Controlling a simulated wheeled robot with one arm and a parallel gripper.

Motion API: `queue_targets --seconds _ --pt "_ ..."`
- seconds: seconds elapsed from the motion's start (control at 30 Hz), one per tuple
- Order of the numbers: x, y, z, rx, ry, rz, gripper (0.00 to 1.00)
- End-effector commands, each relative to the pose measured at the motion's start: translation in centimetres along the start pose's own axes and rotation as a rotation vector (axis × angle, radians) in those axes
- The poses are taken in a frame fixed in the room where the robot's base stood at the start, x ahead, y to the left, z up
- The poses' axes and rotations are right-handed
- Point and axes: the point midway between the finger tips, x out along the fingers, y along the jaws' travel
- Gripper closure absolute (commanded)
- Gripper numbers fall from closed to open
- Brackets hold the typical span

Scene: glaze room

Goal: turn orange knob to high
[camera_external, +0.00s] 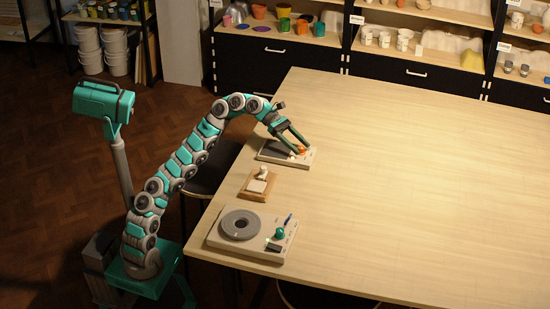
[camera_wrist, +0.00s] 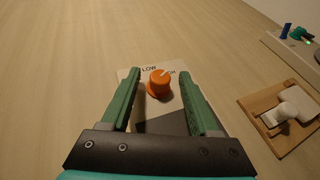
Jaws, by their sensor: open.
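The orange knob (camera_wrist: 159,83) stands on a pale panel (camera_wrist: 126,74) with dark lettering. "LOW" reads at its upper left, and a partly hidden label ends at its right. A pale pointer line on the knob slants to the upper right, between the labels. My gripper (camera_wrist: 155,82) is open, with one green finger on each side of the knob and a visible gap to each. In the external view my gripper (camera_external: 296,147) is over the panel (camera_external: 271,157) near the table's left edge, and the knob (camera_external: 301,150) shows at its fingertips.
A wooden board with a white-handled piece (camera_external: 259,185) lies nearer the camera. The table (camera_external: 420,170) is clear to the right. Shelves of pots line the back.

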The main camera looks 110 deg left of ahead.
Motion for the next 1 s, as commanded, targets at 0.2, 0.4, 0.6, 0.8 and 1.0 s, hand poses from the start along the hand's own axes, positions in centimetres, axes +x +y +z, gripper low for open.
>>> queue_targets --seconds 0.2,0.4,0.6,0.8,1.0 --pt "0.07 -0.19 -0.34 -0.032 -0.004 0.093 0.38" --pt "0.17 -0.36 -0.37 -0.067 -0.005 0.172 0.38" --pt "0.12 -0.49 -0.25 -0.101 -0.008 0.257 0.38" --pt "0.24 -0.73 -0.15 -0.133 -0.011 0.342 0.38" --pt "0.33 -0.85 -0.13 -0.171 -0.015 0.429 0.38"
